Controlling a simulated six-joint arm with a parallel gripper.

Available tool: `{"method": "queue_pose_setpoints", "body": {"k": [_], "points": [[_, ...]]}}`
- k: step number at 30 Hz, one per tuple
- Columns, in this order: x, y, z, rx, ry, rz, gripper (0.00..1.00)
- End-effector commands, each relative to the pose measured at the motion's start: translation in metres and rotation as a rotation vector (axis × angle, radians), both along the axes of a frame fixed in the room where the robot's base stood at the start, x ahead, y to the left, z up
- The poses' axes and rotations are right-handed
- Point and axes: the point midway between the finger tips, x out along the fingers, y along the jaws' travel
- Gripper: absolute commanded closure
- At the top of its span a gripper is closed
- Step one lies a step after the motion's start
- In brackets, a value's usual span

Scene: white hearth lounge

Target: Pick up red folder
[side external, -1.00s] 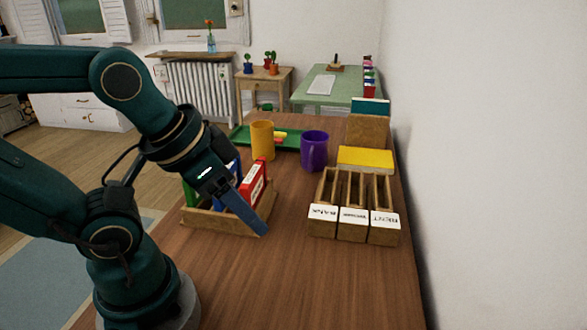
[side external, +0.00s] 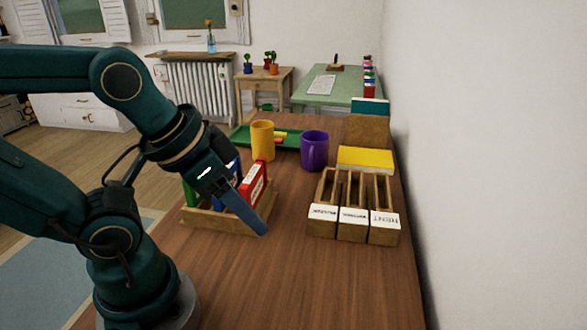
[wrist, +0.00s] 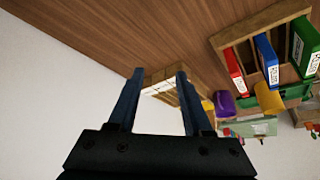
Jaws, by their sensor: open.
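The red folder (side external: 253,182) stands upright in a wooden holder (side external: 220,224) on the table, beside a blue folder and a green folder (side external: 190,194). In the wrist view the red folder (wrist: 233,68) is right of both fingers, with the blue folder (wrist: 266,55) and green folder farther right. My gripper (side external: 262,231) points down across the near side of the holder in the side view and partly hides it. In the wrist view my gripper (wrist: 160,75) is open, with no folder between its fingers.
A wooden sorter (side external: 353,214) with labelled compartments stands right of the holder. A purple mug (side external: 314,151), an orange mug (side external: 262,140), a green tray (side external: 291,143) and a yellow box (side external: 366,159) stand behind. The wall runs along the right; the table front is clear.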

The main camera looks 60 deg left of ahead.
Motion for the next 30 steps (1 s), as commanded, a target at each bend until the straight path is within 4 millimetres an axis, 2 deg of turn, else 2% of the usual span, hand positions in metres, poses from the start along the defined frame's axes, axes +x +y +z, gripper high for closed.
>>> {"method": "queue_pose_setpoints", "body": {"k": [7,8,17,20,27,30], "points": [[0.000,0.000,0.000,0.000,0.000,0.000,0.50],[0.000,0.000,0.000,0.000,0.000,0.000,0.43],[0.001,0.000,0.003,0.000,-0.002,0.000,0.43],[0.001,0.000,0.013,0.000,-0.005,0.000,0.43],[0.002,0.001,0.055,0.000,-0.004,0.008,0.43],[0.020,0.020,0.056,-0.003,0.022,0.126,0.43]]}}
